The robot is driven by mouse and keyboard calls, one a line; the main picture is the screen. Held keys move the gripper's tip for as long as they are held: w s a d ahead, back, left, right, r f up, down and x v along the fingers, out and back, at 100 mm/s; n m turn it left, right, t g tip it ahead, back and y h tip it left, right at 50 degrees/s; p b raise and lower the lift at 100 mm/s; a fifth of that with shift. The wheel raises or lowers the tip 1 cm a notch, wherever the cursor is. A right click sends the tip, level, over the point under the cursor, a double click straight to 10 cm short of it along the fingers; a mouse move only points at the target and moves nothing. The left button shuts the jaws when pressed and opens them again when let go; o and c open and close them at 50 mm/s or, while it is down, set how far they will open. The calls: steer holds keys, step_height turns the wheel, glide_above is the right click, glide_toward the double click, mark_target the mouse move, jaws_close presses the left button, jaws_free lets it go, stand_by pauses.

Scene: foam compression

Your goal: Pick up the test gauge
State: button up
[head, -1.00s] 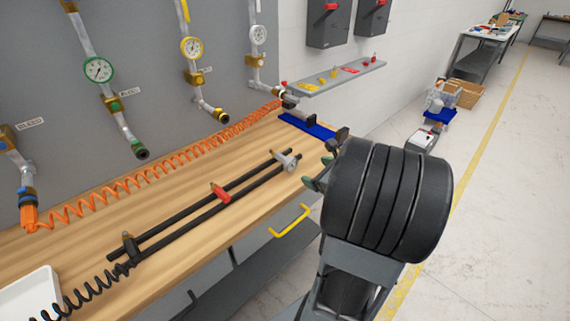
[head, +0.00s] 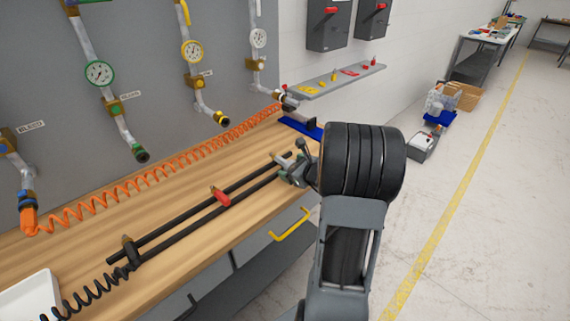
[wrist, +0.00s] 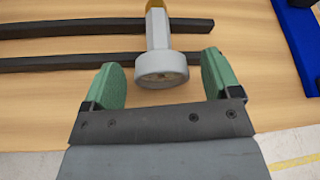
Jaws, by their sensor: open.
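The test gauge (wrist: 160,68) is a grey round-faced piece with a stem and a brass-coloured end. It lies across two dark parallel bars (wrist: 90,65) on the wooden bench. In the wrist view its round end is between the two green finger pads of my gripper (wrist: 162,78), with a gap on both sides. My gripper is open. In the head view the gripper (head: 296,170) is at the right end of the bars (head: 185,222), and the gauge (head: 281,160) is partly hidden by it.
A red piece (head: 220,196) and a dark bracket (head: 130,250) sit on the bars. An orange coiled hose (head: 150,178) runs behind them. A yellow handle (head: 290,226) projects from the bench front.

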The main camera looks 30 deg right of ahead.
steer(key=shift+w, duration=0.25)
steer(key=shift+c, duration=0.3)
steer(key=c, duration=1)
